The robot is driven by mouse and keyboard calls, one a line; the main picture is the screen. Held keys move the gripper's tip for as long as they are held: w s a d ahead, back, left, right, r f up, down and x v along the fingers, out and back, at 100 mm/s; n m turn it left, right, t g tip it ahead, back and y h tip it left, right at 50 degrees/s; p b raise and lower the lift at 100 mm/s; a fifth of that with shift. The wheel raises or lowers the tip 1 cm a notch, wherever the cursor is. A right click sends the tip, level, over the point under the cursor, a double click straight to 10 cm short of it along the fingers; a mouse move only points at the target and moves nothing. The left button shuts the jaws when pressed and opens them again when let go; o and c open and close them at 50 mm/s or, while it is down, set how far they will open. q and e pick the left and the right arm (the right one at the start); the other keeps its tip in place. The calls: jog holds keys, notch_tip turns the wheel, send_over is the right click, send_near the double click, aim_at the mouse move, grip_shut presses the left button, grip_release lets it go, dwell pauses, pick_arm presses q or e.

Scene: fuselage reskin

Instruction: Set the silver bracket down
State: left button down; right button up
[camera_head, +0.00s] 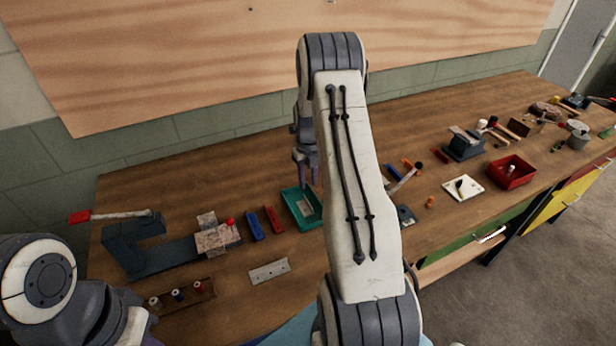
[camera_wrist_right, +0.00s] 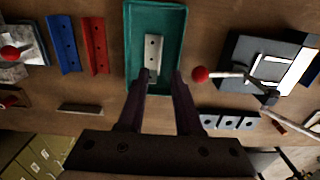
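The silver bracket (camera_wrist_right: 153,52) is a small pale plate with holes. It lies inside the green tray (camera_wrist_right: 131,30) in the right wrist view. In the head view the bracket (camera_head: 305,208) also shows on the floor of the tray (camera_head: 288,200). My right gripper (camera_head: 306,170) hangs over the tray. In the right wrist view its two fingertips (camera_wrist_right: 163,76) are apart, with a gap between them, and the bracket's near end shows by the left fingertip. Nothing is held between the fingers. My left arm shows at the lower left, but its gripper is out of view.
A blue block (camera_head: 253,224) and a red block (camera_head: 273,219) lie left of the tray. A flat holed plate (camera_head: 269,271) lies nearer the front. A dark vise (camera_head: 150,245) stands further left, and a red bin (camera_head: 511,172) stands at the right.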

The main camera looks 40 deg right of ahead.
jog(key=s+a+r+n, duration=0.2)
jog(key=a+r+n, duration=0.3)
jog(key=a+n, duration=0.3)
jog(key=s+a+r+n, duration=0.2)
jog(key=a+r+n, duration=0.35)
jog(key=a, duration=0.45)
jog(key=s+a+r+n, duration=0.1)
jog(key=a+r+n, duration=0.3)
jog(key=a+n, duration=0.45)
jog(key=s+a+n+b, duration=0.1)
jog(key=s+a+n, duration=0.2)
jog(key=s+n, duration=0.4)
jog(key=s+a+n+b, duration=0.1)
jog(key=s+a+n, duration=0.3)
jog(key=s+n, duration=0.4)
jog(key=s+a+n+y, duration=0.1)
jog(key=s+a+n, duration=0.3)
jog(key=s+n, duration=0.3)
jog(key=shift+s+a+r+n+b, duration=0.25)
jog(key=shift+s+r+n+b, duration=0.15)
jog(key=shift+n, duration=0.5)
